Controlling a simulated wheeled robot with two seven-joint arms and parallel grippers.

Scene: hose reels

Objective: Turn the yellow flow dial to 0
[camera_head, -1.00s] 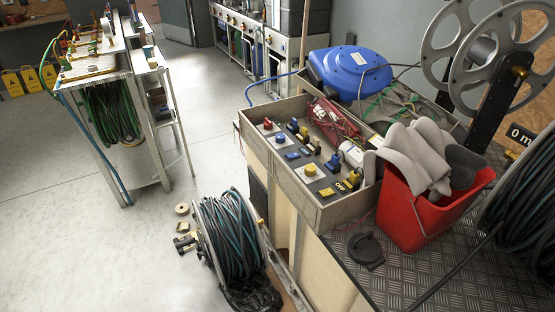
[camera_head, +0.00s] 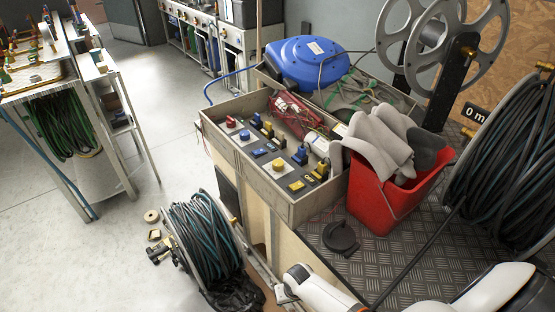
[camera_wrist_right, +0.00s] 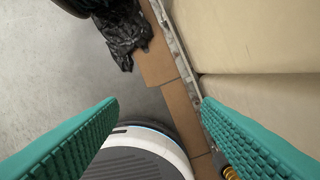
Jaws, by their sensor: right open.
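The yellow flow dial (camera_head: 279,165) is a round knob on a pale plate at the near end of the control box (camera_head: 258,183) in the head view. A blue dial (camera_head: 245,135) and a red dial (camera_head: 230,121) sit farther along the same row. The setting of the yellow dial is too small to read. My right arm shows at the bottom of the head view, below the box. In the right wrist view my right gripper (camera_wrist_right: 159,102) has its teal fingers spread and empty, over the floor. My left gripper is not in view.
A red bucket (camera_head: 386,190) with grey gloves stands right of the box. A black cap (camera_head: 341,237) lies on the tread plate (camera_head: 405,255). A hose reel (camera_head: 203,235) and a black bag (camera_wrist_right: 123,32) are on the floor. A blue reel (camera_head: 309,62) stands behind.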

